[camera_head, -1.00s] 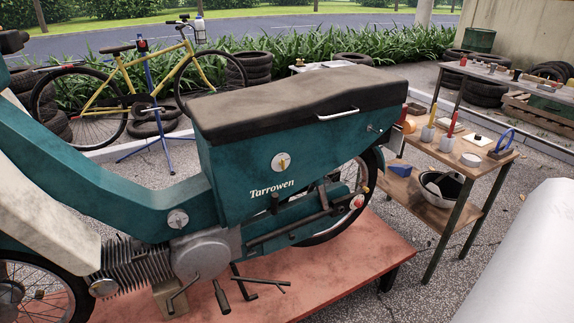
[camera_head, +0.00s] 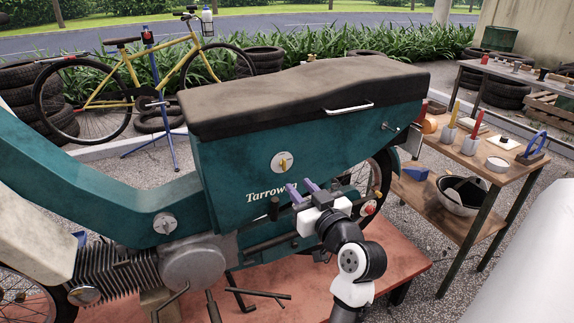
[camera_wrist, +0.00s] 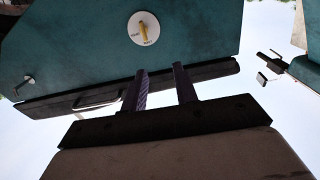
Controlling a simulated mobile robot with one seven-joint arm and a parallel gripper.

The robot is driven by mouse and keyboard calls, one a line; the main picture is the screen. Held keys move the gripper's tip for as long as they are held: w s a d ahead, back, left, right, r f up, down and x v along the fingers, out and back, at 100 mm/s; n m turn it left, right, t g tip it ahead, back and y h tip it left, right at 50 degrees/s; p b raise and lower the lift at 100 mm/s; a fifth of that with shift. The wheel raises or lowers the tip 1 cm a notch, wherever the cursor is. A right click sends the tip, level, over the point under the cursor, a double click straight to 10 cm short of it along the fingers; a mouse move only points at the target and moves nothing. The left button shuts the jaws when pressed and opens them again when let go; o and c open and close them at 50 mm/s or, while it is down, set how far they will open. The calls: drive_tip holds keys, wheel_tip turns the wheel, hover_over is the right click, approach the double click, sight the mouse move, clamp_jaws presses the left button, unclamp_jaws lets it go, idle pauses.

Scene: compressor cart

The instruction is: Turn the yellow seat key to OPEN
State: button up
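The yellow seat key (camera_head: 283,162) sits in a round white dial on the teal side panel of the moped, below the black seat (camera_head: 300,92). The key looks roughly upright. In the wrist view the key (camera_wrist: 144,32) and its dial show upside down; the dial's small lettering is too blurred to read surely. My gripper (camera_head: 301,186) is in front of the panel, below and right of the dial. Its two purple fingers are apart with nothing between them. In the wrist view my gripper (camera_wrist: 160,70) is open, with the dial beyond the fingertips and not touched.
A chrome seat handle (camera_head: 348,108) sticks out above the panel. Another round dial (camera_head: 164,223) is on the lower frame. The moped stands on a red platform (camera_head: 385,270). A tool bench (camera_head: 470,155) is at right, and a yellow bicycle (camera_head: 150,80) stands behind.

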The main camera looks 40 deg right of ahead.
sight(285, 162)
drive_tip(key=d+p+x, duration=0.1)
drive_tip(key=x, duration=0.3)
drive_tip(key=f+p+x, duration=0.1)
drive_tip(key=x, duration=0.3)
drive_tip(key=d+p+x, duration=0.1)
drive_tip(key=x, duration=0.3)
drive_tip(key=shift+s+d+f, duration=0.15)
drive_tip(key=shift+s+d, duration=0.05)
drive_tip(key=shift+d, duration=0.1)
clamp_jaws()
